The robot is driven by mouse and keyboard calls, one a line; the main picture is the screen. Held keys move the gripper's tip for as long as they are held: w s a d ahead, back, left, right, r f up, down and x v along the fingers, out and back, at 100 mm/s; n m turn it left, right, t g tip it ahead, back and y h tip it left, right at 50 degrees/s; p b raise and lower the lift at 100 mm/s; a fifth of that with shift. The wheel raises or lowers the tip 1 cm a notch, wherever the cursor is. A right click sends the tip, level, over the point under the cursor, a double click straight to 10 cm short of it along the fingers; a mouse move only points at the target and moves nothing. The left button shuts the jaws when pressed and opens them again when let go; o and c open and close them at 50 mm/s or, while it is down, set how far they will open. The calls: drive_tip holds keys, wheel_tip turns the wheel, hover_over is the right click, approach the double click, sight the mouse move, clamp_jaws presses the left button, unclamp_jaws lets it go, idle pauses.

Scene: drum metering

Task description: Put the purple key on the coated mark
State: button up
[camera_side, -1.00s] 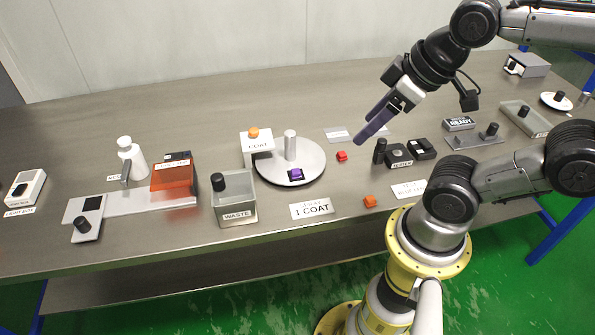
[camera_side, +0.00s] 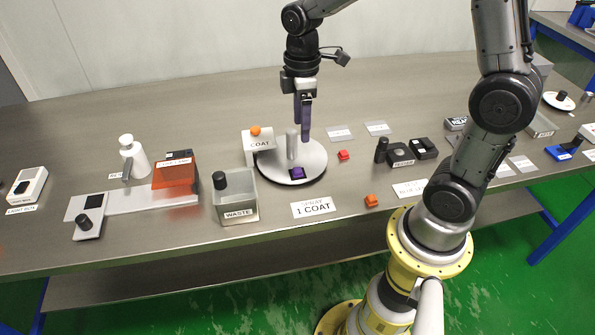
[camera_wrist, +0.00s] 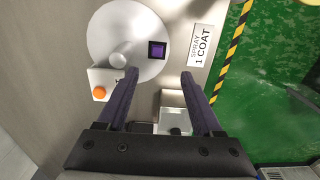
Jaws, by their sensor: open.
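The purple key (camera_side: 297,172) is a small purple block on a dark square pad on the round grey turntable (camera_side: 315,160). It also shows in the wrist view (camera_wrist: 157,49) as a purple square in a dark border. My gripper (camera_side: 304,138) points down above the back of the turntable, behind the key in the side view. Its two long purple fingers are apart and empty in the wrist view (camera_wrist: 157,82). A card reading "1 COAT" (camera_side: 313,207) lies at the table's front; I cannot tell which spot is the coated mark.
A grey post (camera_side: 292,144) stands on the turntable, with the COAT box (camera_side: 262,142) and its orange knob beside it. The waste bin (camera_side: 236,198) stands front left. A red block (camera_side: 343,155) and an orange block (camera_side: 371,200) lie to the right.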

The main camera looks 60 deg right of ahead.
hover_over(298, 169)
drive_tip(key=f, duration=0.5)
drive_tip(key=s+f, duration=0.1)
drive_tip(key=f, duration=0.1)
drive_tip(key=shift+f, duration=0.4)
drive_tip(key=shift+w+f, duration=0.2)
drive_tip(key=shift+f, duration=0.75)
drive_tip(key=shift+w+f, duration=0.15)
drive_tip(key=shift+f, duration=0.75)
drive_tip(key=shift+w+f, duration=0.2)
drive_tip(key=shift+f, duration=0.75)
clamp_jaws()
